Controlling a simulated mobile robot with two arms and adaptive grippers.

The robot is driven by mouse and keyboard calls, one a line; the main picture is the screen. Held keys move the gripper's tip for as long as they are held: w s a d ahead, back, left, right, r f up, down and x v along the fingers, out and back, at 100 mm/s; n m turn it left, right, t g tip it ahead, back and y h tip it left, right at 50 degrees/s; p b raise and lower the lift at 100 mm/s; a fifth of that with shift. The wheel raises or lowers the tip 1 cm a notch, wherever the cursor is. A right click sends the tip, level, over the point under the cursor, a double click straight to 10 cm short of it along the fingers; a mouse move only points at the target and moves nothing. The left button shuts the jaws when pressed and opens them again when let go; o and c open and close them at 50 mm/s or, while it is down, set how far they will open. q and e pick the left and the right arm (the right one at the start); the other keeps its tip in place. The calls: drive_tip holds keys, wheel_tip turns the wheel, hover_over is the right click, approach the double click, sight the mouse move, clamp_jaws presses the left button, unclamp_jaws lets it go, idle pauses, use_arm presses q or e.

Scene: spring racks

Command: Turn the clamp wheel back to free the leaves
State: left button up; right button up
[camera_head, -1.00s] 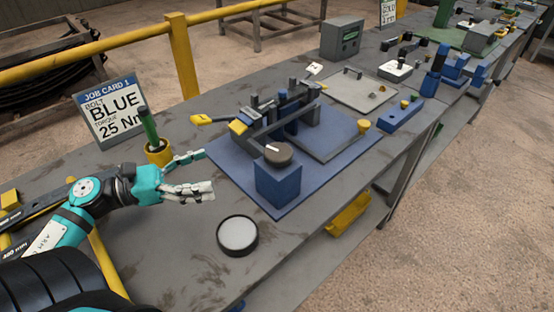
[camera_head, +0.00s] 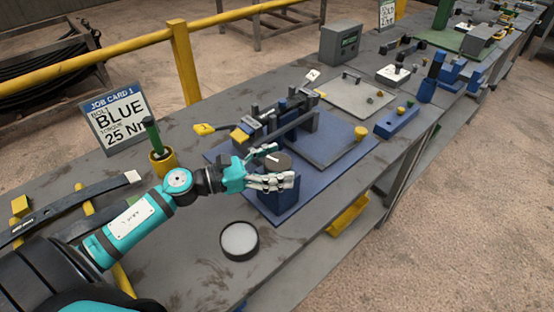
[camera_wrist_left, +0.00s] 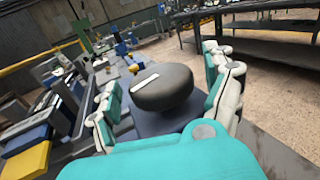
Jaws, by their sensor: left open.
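The clamp wheel, a dark round knob with a white mark (camera_head: 277,162), sits on top of a blue block (camera_head: 285,198) at the front of the blue base plate (camera_head: 325,165). My left gripper (camera_head: 272,165) is open, with its fingers to either side of the wheel and partly covering it in the head view. In the left wrist view the wheel (camera_wrist_left: 162,88) is between the two open fingers, with a gap visible. The leaves (camera_head: 290,126) appear as dark bars stacked in the rack behind the wheel; details are small. My right gripper is not seen.
A round dish with a pale top (camera_head: 240,240) stands on the bench in front of the arm. A yellow cup with a green-handled tool (camera_head: 162,160) and a job card (camera_head: 115,115) stand behind the arm. A blue tray block (camera_head: 397,122) lies to the right.

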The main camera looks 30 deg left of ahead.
use_arm(q)
drive_tip(key=c, duration=1.2)
drive_tip(key=shift+o, duration=0.2)
drive_tip(key=shift+d+r+n+t+y+p, duration=0.1)
drive_tip(key=shift+r+n+t+y+p, duration=0.1)
drive_tip(key=shift+n+t+y+p, duration=0.7)
drive_tip(key=n+t+y+p, duration=0.1)
drive_tip(key=n+y+p, duration=0.1)
drive_tip(key=y+p, duration=0.1)
drive_tip(key=n+t+y+p, duration=0.1)
drive_tip(key=n+y+p, duration=0.1)
drive_tip(key=p, duration=0.1)
drive_tip(key=shift+d+r+y, duration=0.1)
drive_tip(key=shift+y, duration=0.3)
drive_tip(key=n+t+y+p, duration=0.1)
drive_tip(key=n+y, duration=0.1)
drive_tip(key=y, duration=0.2)
drive_tip(key=shift+f+p, duration=0.2)
drive_tip(key=shift+p, duration=0.15)
drive_tip(key=shift+f+n+y+p, duration=0.1)
drive_tip(key=shift+n+y+p, duration=0.3)
drive_tip(key=shift+n+y, duration=1.25)
drive_tip(key=shift+y, duration=0.55)
drive_tip(key=o, duration=1.2)
drive_tip(key=shift+c, duration=0.2)
